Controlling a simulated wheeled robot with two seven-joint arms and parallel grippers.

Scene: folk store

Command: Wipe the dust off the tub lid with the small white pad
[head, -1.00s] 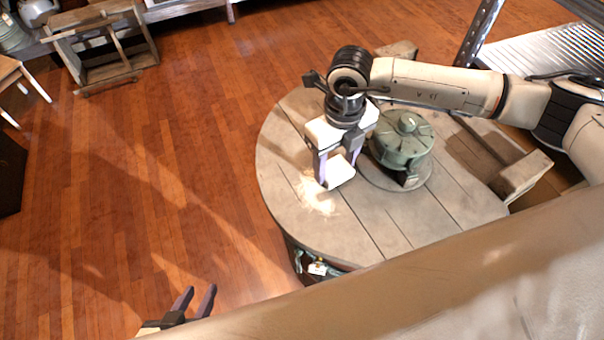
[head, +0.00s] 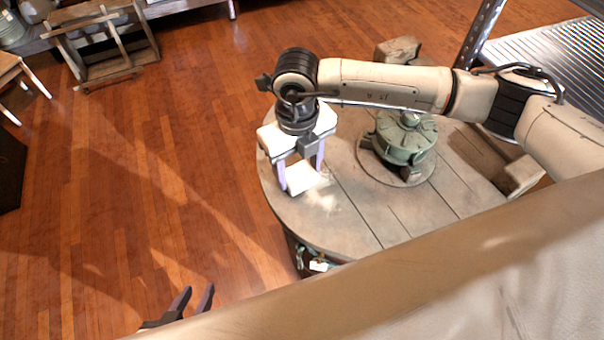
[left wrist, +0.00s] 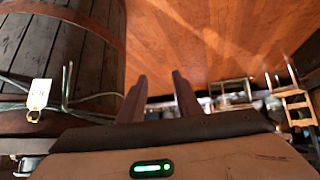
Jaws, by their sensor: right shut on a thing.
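The tub lid (head: 352,226) is a round grey wooden plank top in the head view. A pale dust patch (head: 322,199) lies on its left part. My right gripper (head: 301,182) points down over the lid's left part, shut on the small white pad (head: 302,178). The pad is at the lid's surface beside the dust and partly over it; exact contact cannot be told. My left gripper (head: 198,300) is low at the bottom of the head view, off the lid, with its fingers apart and empty. Its fingers also show in the left wrist view (left wrist: 160,98).
A green metal device (head: 405,140) stands on a round base on the lid, right of my right gripper. Wooden blocks lie behind and right of it. The tub's side (left wrist: 75,60) carries a white tag (left wrist: 38,94). Open wooden floor (head: 150,190) lies left.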

